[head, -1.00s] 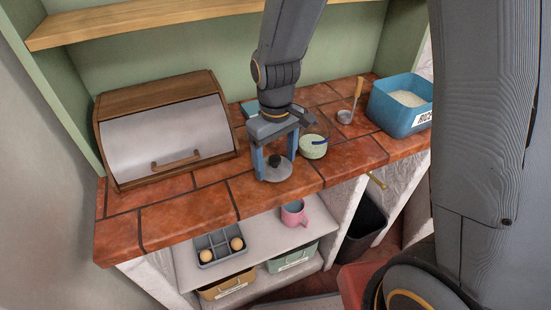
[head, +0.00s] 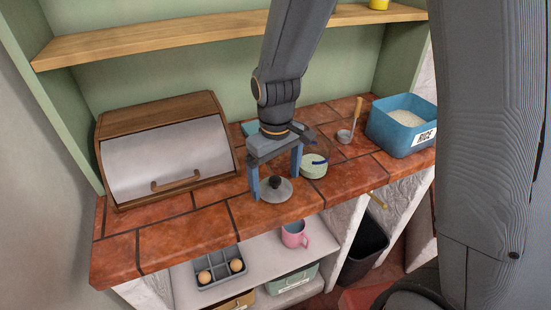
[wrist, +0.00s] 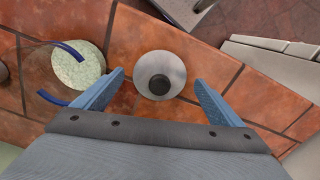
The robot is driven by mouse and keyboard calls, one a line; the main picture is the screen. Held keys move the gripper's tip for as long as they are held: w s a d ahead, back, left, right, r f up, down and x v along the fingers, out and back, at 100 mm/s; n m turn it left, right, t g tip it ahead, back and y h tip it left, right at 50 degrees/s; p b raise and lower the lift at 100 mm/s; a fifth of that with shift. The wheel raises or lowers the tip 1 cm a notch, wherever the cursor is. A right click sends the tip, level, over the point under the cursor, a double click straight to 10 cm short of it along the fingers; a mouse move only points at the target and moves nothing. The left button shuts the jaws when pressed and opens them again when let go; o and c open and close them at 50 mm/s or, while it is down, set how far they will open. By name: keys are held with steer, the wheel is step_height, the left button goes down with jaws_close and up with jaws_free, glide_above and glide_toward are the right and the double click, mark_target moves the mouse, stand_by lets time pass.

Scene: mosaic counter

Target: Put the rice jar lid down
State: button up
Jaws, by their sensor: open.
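The rice jar lid (head: 280,192) is a grey disc with a dark knob. It lies flat on the terracotta tile counter (head: 190,228) near the front edge, and it also shows in the wrist view (wrist: 150,70). My gripper (head: 275,192) is open, its two blue fingers apart with the lid between or just beyond their tips. In the wrist view the fingers (wrist: 160,85) do not touch the lid. A glass jar with pale contents (head: 313,166) and a blue ring stands right behind the lid, partly hidden by my gripper.
A bread box (head: 165,160) stands to the left. A ladle (head: 347,134) and a blue bin labelled RICE (head: 390,136) are at the right. Below are a shelf with a pink mug (head: 294,235) and a grey egg tray (head: 220,270). The front left counter is clear.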

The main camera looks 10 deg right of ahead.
mark_target(276, 180)
step_height(276, 180, up, 11)
steer(key=b, duration=0.2)
stand_by(0.5)
